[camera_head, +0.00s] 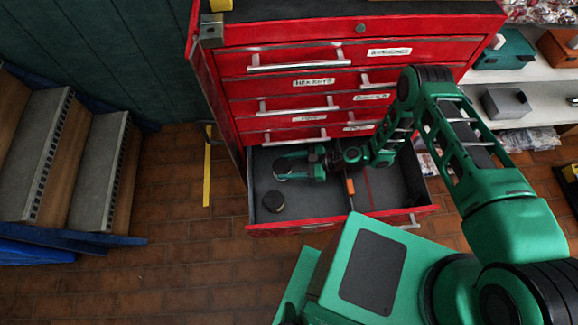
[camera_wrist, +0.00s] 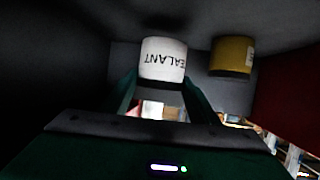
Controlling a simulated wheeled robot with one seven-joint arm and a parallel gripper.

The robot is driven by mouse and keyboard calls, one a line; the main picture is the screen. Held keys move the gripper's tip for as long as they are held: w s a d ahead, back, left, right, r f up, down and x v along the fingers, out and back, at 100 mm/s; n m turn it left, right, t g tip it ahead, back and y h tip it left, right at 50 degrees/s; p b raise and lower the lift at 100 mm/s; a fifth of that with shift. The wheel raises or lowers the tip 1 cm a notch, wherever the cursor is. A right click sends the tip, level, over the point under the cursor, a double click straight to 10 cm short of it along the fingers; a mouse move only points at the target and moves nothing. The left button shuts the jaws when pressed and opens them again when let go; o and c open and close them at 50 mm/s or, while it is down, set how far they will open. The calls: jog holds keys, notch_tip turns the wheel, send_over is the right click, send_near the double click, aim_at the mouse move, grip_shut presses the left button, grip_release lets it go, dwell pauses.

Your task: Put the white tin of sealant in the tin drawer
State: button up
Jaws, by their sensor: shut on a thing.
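The white tin of sealant (camera_wrist: 163,60) is between my gripper's two green fingers (camera_wrist: 160,88) in the wrist view, its lettering upside down in the picture. In the head view my gripper (camera_head: 290,168) reaches into the open bottom drawer (camera_head: 325,222) of the red cabinet, in its left part. There only the tin's dark round top (camera_head: 283,166) shows clearly. My gripper is shut on the tin. Whether the tin touches the drawer floor is hard to tell. A yellow tin (camera_wrist: 231,56) stands beside it, apart; in the head view a dark-topped tin (camera_head: 273,202) stands near the drawer's front left.
An orange item (camera_head: 350,187) and a red strip (camera_head: 368,187) show in the drawer right of my gripper. Closed labelled drawers (camera_head: 300,85) rise above. Shelves with boxes (camera_head: 507,103) are at right, steps (camera_head: 95,170) at left. The brick floor (camera_head: 185,265) at front left is clear.

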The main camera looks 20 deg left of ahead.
jog(key=shift+f, duration=0.55)
jog(key=o, duration=1.2)
jog(key=shift+o, duration=0.2)
jog(key=shift+r, duration=0.3)
jog(key=v, duration=1.2)
jog(key=shift+r, duration=0.3)
